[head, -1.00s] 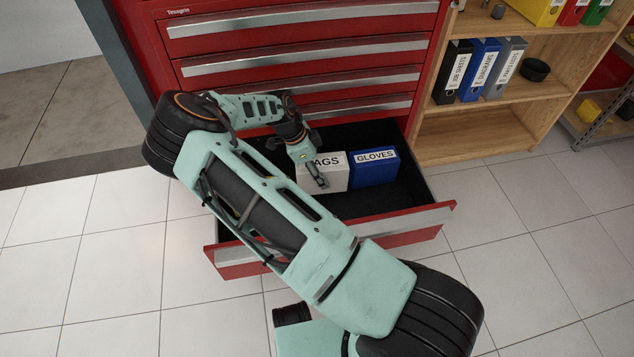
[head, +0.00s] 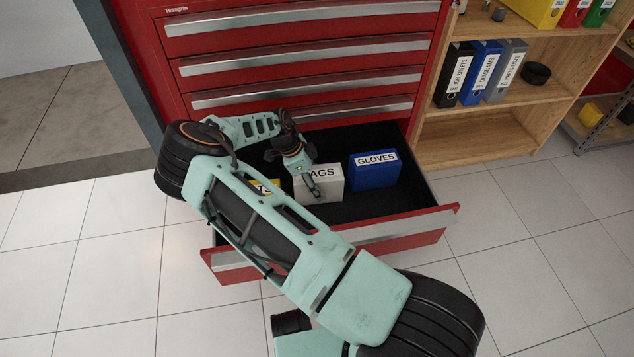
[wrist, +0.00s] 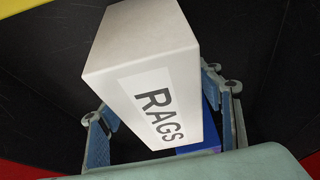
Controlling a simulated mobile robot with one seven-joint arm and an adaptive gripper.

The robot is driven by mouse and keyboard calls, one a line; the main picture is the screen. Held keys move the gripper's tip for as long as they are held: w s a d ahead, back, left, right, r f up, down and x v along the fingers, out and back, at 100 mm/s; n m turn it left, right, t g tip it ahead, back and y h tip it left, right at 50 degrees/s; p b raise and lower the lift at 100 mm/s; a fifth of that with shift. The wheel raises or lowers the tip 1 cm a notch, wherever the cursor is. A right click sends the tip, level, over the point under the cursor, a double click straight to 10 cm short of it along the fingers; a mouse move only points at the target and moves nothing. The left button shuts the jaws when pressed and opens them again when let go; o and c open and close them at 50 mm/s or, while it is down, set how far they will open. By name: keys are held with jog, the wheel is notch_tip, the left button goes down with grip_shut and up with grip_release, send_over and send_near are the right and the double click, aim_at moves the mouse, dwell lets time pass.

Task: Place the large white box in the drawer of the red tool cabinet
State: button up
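The white box (head: 325,185), labelled RAGS, is inside the open bottom drawer (head: 405,228) of the red tool cabinet (head: 300,55). My gripper (head: 312,184) reaches down over the box, one finger in front of its labelled face in the head view. In the wrist view the white box (wrist: 145,55) is large and tilted between the two fingers of my gripper (wrist: 165,125), which appear to touch it on both sides. Its underside is hidden, so I cannot tell whether it rests on the drawer floor.
A blue GLOVES box (head: 374,171) stands right of the white box, with a gap between. A yellow item (head: 266,186) shows partly behind my arm in the drawer. The drawer's right end is free. A wooden shelf (head: 475,140) stands right of the cabinet.

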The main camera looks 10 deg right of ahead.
jog(key=shift+o, duration=0.6)
jog(key=shift+r, duration=0.1)
jog(key=shift+a+r, duration=0.1)
jog(key=shift+r, duration=0.2)
jog(key=p+v, duration=0.2)
jog(key=v, duration=0.5)
jog(key=shift+r, duration=0.1)
